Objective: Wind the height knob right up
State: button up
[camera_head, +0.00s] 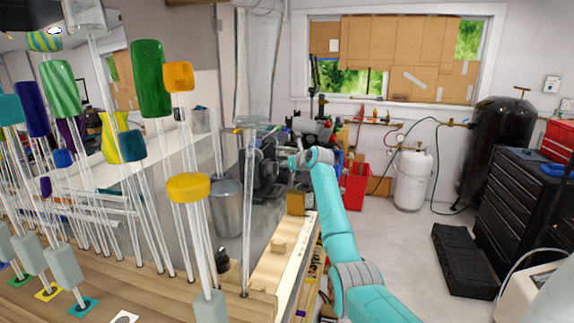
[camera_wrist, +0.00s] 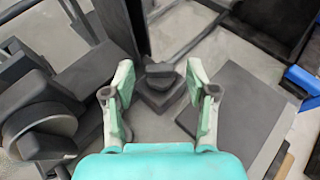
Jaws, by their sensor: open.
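In the wrist view, my gripper (camera_wrist: 160,84) is open, with its two pale green fingers spread apart. A small dark grey knob-like piece (camera_wrist: 161,70) on a block shows between and beyond the fingertips, apparently untouched. I cannot tell for sure that it is the height knob. A dark upright column (camera_wrist: 124,28) rises just behind and left of it. In the head view, my gripper (camera_head: 294,162) is at the far end of my teal arm, by a dark machine (camera_head: 268,172); the knob is not distinguishable there.
A dark machine part with a round wheel (camera_wrist: 44,128) lies left of my gripper, and a flat grey plate (camera_wrist: 235,105) lies right. In the head view, glass rods with coloured tops (camera_head: 188,187) crowd the wooden bench at left. A red bin (camera_head: 355,186) stands beyond my arm.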

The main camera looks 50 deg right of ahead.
grip_shut()
dwell(0.3)
jog(key=shift+d+n+y, duration=0.25)
jog(key=shift+n+y, duration=0.35)
jog(key=shift+y, duration=0.1)
jog(key=shift+d+f+n+t+y, duration=0.15)
jog(key=shift+n+t+y, duration=0.35)
jog(key=shift+n+y, duration=1.2)
jog(key=shift+y, duration=0.3)
